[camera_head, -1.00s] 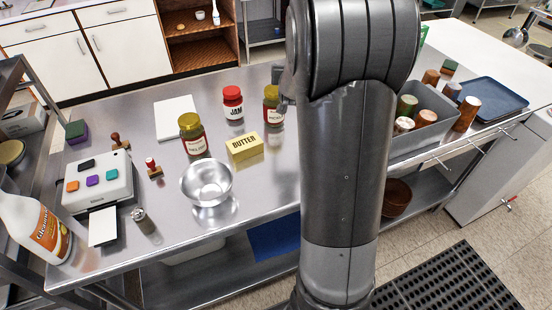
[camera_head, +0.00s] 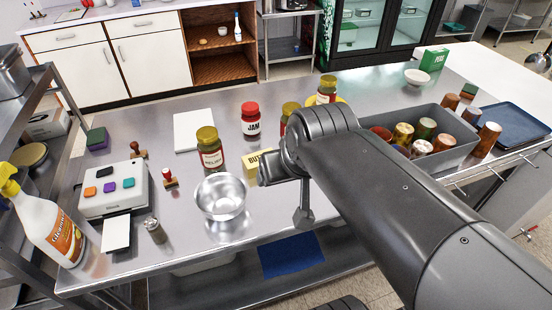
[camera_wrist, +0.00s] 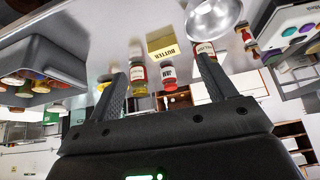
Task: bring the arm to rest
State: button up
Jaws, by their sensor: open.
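My arm (camera_head: 400,190) reaches in from the lower right in the head view, bent over the steel table (camera_head: 180,265). Its end is near the butter box (camera_head: 258,161) and partly covers it. My gripper (camera_wrist: 159,66) is open in the wrist view, with both dark fingers spread and nothing held between them. The jam jar (camera_wrist: 169,76) and the yellow butter box (camera_wrist: 162,43) show beyond and between the fingers. In the head view the gripper is mostly hidden by the wrist, so its height above the table is unclear.
A steel bowl (camera_head: 221,197), a relish jar (camera_head: 210,149) and the red-lidded jam jar (camera_head: 251,119) stand left of my arm. A grey bin (camera_head: 463,144) with several cans sits right of it. A spray bottle (camera_head: 47,222) stands at the far left.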

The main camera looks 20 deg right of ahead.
jog(key=s, duration=0.2)
jog(key=shift+s+a+f+g, duration=0.2)
jog(key=shift+s+f+g, duration=0.1)
jog(key=shift+s, duration=0.1)
